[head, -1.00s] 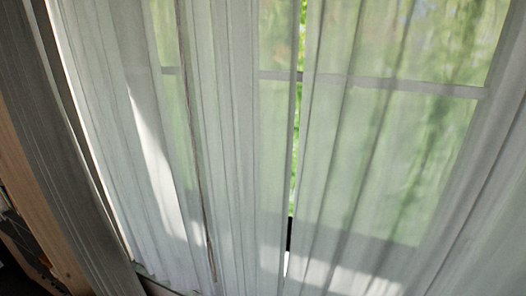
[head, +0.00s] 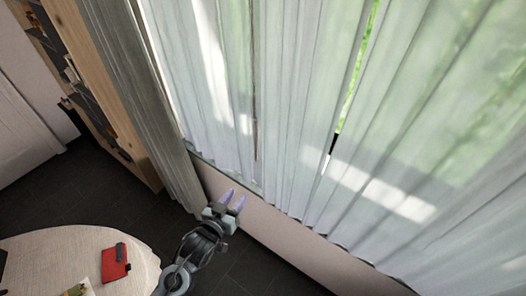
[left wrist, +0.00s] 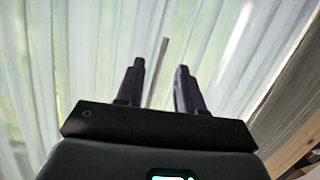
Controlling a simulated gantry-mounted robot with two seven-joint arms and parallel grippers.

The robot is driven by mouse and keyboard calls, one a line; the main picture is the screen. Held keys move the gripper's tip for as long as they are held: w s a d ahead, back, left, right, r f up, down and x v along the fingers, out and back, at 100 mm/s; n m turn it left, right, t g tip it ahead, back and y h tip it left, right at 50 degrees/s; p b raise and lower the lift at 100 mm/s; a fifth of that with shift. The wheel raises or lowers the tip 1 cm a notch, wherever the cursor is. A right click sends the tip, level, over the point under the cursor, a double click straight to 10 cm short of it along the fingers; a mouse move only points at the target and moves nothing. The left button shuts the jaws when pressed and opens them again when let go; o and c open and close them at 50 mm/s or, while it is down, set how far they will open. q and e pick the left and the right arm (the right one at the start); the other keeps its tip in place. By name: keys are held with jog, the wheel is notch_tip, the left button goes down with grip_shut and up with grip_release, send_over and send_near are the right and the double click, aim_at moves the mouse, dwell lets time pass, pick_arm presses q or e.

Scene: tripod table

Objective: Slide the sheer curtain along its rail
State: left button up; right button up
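The sheer white curtain (head: 290,110) hangs in folds across the window, with a narrow gap showing green. A thin dark wand (head: 254,90) hangs in front of it and ends above the hem. My left gripper (head: 235,197) is below and left of the wand's lower end, near the hem. In the left wrist view my left gripper (left wrist: 160,66) is open, its two dark fingers pointing at the curtain (left wrist: 215,50). A thin grey stick (left wrist: 159,70) appears between the fingers there; I cannot tell its depth. My right gripper is not in view.
A thicker grey drape (head: 137,90) hangs left of the sheer, beside a wooden bookshelf (head: 105,80). A round wooden table (head: 60,245) with a red item (head: 115,262) stands at lower left. A low wall (head: 285,245) runs beneath the curtain.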

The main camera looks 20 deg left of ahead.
pick_arm(q)
jog(key=w+r+t+b, duration=0.1)
jog(key=w+r+b, duration=0.1)
jog(key=w, duration=0.4)
jog(key=m+t+b, duration=0.1)
send_near(255, 141)
jog(key=f, duration=0.2)
jog(key=shift+w+d+r+p, duration=0.15)
jog(key=shift+w+p, duration=0.15)
jog(key=shift+w, duration=1.5)
jog(key=shift+w+d+r+p, duration=0.1)
jog(key=shift+w+d+p, duration=0.15)
jog(key=shift+w, duration=1.55)
jog(key=shift+w+d+r+p, duration=0.1)
jog(key=shift+w+p, duration=0.25)
jog(key=shift+w, duration=1.4)
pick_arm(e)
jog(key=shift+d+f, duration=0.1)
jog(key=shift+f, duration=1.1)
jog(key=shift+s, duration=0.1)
pick_arm(q)
grip_shut()
